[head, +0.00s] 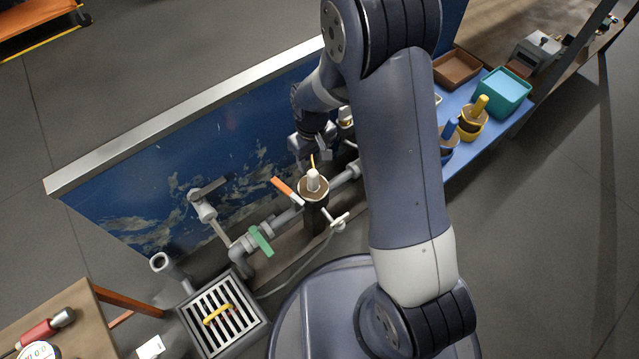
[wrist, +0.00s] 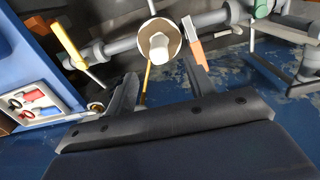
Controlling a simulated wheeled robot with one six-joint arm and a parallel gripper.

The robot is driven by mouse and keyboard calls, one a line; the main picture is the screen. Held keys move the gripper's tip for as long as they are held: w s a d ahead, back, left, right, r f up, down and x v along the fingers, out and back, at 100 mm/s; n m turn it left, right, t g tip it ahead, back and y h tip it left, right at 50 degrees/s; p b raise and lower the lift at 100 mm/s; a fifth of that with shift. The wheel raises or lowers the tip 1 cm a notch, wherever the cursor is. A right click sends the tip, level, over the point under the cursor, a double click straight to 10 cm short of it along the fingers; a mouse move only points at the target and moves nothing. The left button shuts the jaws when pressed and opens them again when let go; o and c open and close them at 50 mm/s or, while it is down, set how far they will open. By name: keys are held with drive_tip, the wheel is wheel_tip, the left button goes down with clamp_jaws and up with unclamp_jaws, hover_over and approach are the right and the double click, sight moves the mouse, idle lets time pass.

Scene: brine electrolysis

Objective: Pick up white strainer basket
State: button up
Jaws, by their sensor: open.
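The white strainer basket (head: 313,180) appears as a pale upright cylinder in the round, tan-rimmed opening of a dark pipe housing (head: 317,213). In the wrist view the basket (wrist: 159,46) shows inside the round rim, just beyond my fingertips. My gripper (head: 316,150) is beside and behind the housing in the head view. In the wrist view its two fingers (wrist: 160,72) are spread apart with nothing between them that they touch. A thin yellow rod (wrist: 147,80) shows between the fingers. The lower part of the basket is hidden in the housing.
An orange valve handle (head: 287,190) is close beside the housing, near my right finger in the wrist view. A green handle (head: 261,240) and a grated drain (head: 222,317) are lower left. A blue wall panel (head: 200,160) stands behind. Containers occupy the blue bench (head: 471,155) at right.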

sight(313, 172)
drive_tip(key=shift+w+f, duration=0.25)
drive_tip(key=shift+f, duration=0.5)
wheel_tip(313, 172, down, 5)
drive_tip(key=shift+r+b, duration=0.15)
drive_tip(key=shift+b, duration=0.8)
drive_tip(key=f, duration=0.1)
drive_tip(key=f+b, duration=0.1)
drive_tip(key=f, duration=0.1)
drive_tip(key=f+b, duration=0.1)
drive_tip(key=f, duration=0.1)
drive_tip(key=shift+w+a+f, duration=0.1)
drive_tip(key=shift+w, duration=0.15)
clamp_jaws()
